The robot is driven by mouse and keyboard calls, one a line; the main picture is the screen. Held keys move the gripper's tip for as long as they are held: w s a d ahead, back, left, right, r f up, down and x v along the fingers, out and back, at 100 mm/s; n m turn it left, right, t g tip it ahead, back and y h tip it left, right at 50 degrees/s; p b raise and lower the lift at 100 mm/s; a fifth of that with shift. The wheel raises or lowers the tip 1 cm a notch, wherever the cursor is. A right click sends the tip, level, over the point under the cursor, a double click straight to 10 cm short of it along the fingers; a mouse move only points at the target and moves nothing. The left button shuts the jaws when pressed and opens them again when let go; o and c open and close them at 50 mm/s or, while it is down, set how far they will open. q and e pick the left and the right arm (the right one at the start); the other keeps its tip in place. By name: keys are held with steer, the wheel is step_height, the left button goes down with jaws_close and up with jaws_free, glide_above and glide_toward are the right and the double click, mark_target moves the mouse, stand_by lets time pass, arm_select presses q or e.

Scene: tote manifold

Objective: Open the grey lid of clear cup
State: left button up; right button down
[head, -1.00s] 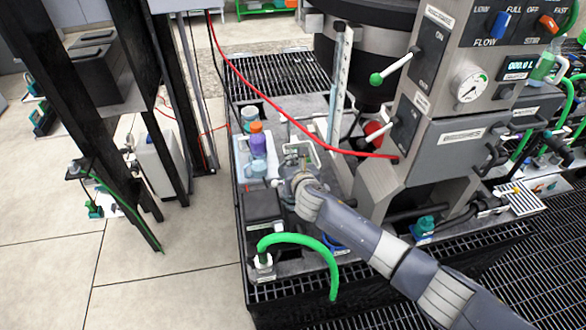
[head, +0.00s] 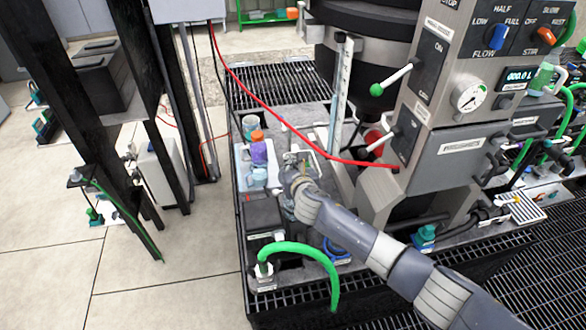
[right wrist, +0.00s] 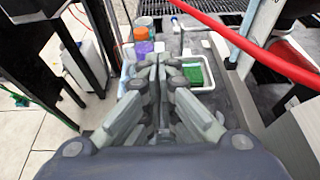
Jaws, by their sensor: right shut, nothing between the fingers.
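A row of small cups stands at the left of the bench. The rear one is a grey-teal cup (head: 250,125), also in the right wrist view (right wrist: 144,22). An orange-topped cup (head: 257,136) and a purple-topped cup (head: 259,152) are in front of it, with a pale blue clear cup (head: 257,174) nearest. Which one bears the grey lid I cannot tell. My right gripper (head: 290,160) is just right of the row. In the right wrist view my right gripper (right wrist: 161,60) is shut and empty, its fingers hiding part of the row. My left gripper is not in view.
A white tray (right wrist: 210,96) holding a green pad (right wrist: 193,73) lies beyond my right fingers. A red hose (head: 290,127) crosses above the bench. A green hose (head: 305,248) curves at the front left, and the grey machine (head: 450,150) stands on the right.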

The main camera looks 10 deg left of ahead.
steer(key=v, duration=1.2)
steer(key=s+d+f+n+g+h, duration=0.1)
steer(key=s+d+f+n+g, duration=0.25)
steer(key=s+d+n, duration=0.65)
steer(key=s+d+f+n+g+h, duration=0.2)
steer(key=s+d+f+n+g, duration=0.3)
steer(key=s+n, duration=0.8)
steer(key=s+d+f+n+g+h, duration=0.1)
steer(key=s+d+f+n, duration=0.1)
steer(key=s+d+n, duration=0.9)
step_height(320, 180, down, 31)
steer(key=s+a+g+b, duration=0.2)
steer(key=b, duration=0.1)
arm_select(q)
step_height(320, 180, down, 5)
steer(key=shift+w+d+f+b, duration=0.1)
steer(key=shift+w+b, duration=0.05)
steer(key=shift+b, duration=0.95)
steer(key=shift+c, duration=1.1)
arm_select(e)
steer(key=s+d+f+n, duration=0.1)
steer(key=s+d+f, duration=0.2)
steer(key=s+f, duration=1.3)
steer(key=shift+s+f+g, duration=0.3)
steer(key=shift+f+g, duration=0.05)
steer(key=shift+f, duration=0.1)
